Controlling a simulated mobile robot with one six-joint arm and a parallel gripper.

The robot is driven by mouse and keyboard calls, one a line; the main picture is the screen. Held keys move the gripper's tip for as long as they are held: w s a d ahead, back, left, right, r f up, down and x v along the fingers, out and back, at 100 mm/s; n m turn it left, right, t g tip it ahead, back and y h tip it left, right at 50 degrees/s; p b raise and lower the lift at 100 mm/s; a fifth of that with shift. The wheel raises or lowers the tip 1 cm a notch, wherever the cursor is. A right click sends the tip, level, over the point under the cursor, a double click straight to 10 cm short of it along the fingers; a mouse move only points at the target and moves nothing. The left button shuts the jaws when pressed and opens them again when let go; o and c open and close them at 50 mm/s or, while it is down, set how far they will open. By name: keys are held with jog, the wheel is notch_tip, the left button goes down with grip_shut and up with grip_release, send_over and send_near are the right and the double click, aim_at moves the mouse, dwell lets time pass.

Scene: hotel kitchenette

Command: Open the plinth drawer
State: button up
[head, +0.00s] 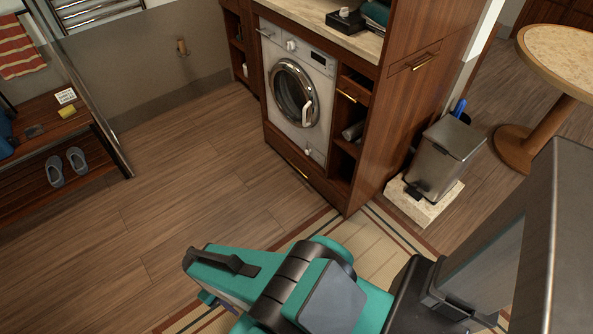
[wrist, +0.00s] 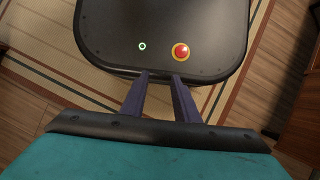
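The plinth drawer (head: 318,183) is a long, low dark-wood front beneath the washing machine, at the floor. Its thin brass handle (head: 298,169) sits near the middle of the front. The drawer looks shut, flush with the cabinet. My gripper (wrist: 162,78) shows in the wrist view as two purple fingers with a gap between them, open and empty. It points at my own black base, with floor and rug around it. In the head view my arm reaches left across the foreground, well apart from the drawer, and the fingers are mostly hidden.
A washing machine (head: 298,100) stands above the drawer. A steel pedal bin (head: 443,158) stands on a pale slab right of the cabinet. A striped rug (head: 375,245) lies before it. A slatted bench (head: 85,165) with slippers is at left. The wood floor between is clear.

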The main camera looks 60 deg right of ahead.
jog(key=w+d+f+t+h+b, duration=0.1)
jog(key=w+d+f+t+b, duration=0.1)
jog(key=w+d+f+b, duration=0.5)
jog(key=w+d+f+m+t+h+b, duration=0.1)
jog(key=w+d+f+t+b, duration=0.15)
jog(key=w+d+f, duration=0.6)
jog(key=w+d+f+t+h+b, duration=0.2)
jog(key=w+d+t+b, duration=0.15)
jog(key=d, duration=0.75)
jog(key=w+d+f+t+h+b, duration=0.15)
jog(key=d+b, duration=0.35)
jog(key=d, duration=0.5)
jog(key=w+d+f+n+t+h+b, duration=0.15)
jog(key=d+b, duration=0.25)
jog(key=d, duration=0.7)
jog(key=w+d+f+t+h+b, duration=0.1)
jog(key=d+f+t+b, duration=0.3)
jog(key=d, duration=0.6)
jog(key=s+d+n+t+b, duration=0.1)
jog(key=s+d+b, duration=0.3)
jog(key=d, duration=0.3)
jog(key=s+d+n+t+h+b, duration=0.1)
jog(key=s+d+n+b, duration=0.1)
jog(key=s+d+b, duration=0.2)
jog(key=d+b, duration=0.2)
jog(key=d, duration=0.1)
jog(key=shift+s+d+t, duration=0.15)
jog(key=shift+d+t, duration=0.15)
jog(key=shift+d, duration=0.1)
jog(key=shift+f, duration=0.15)
